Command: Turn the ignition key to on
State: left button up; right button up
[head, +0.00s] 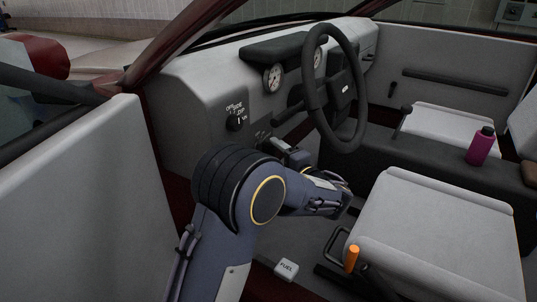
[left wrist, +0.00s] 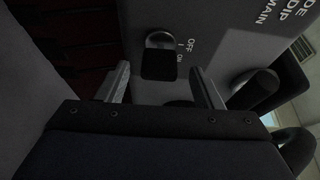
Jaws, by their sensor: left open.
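The ignition key (left wrist: 159,64) shows in the left wrist view as a dark grip in a round silver lock on the grey dash panel. OFF and ON labels stand just right of it. My left gripper (left wrist: 161,72) is open. Its two fingers lie on either side of the key, with a gap on each side, and the key sits between the fingertips in the picture. I cannot tell how deep the fingers reach. In the head view my left gripper (head: 275,146) is at the dash below the steering wheel, and the key cannot be made out there. My right gripper is not in view.
A light switch knob (head: 235,123) sits left of the gripper on the dash. The steering wheel (head: 311,85) hangs above and to the right. The seat (head: 440,225), an orange-handled lever (head: 352,258) and a pedal-like FUEL block (head: 286,268) are lower down.

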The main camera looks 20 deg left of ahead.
aim_at(275, 152)
pick_arm(q)
jog(key=shift+b+x, duration=0.3)
jog(key=shift+x, duration=1.6)
jog(key=c, duration=1)
jog(key=shift+r+m+p, duration=0.15)
jog(key=shift+m+p, duration=0.15)
jog(key=shift+p, duration=0.3)
jog(key=m+g+h+p, duration=0.1)
jog(key=m+p, duration=0.1)
jog(key=p, duration=0.2)
jog(key=m+g+p, duration=0.1)
jog(key=m+p, duration=0.2)
jog(key=p, duration=0.2)
jog(key=shift+h+p, duration=0.3)
jog(key=shift+h, duration=0.1)
jog(key=shift+m+p, duration=0.5)
jog(key=shift+p, duration=0.4)
jog(key=shift+f+g, duration=0.2)
jog(key=shift+g, duration=0.1)
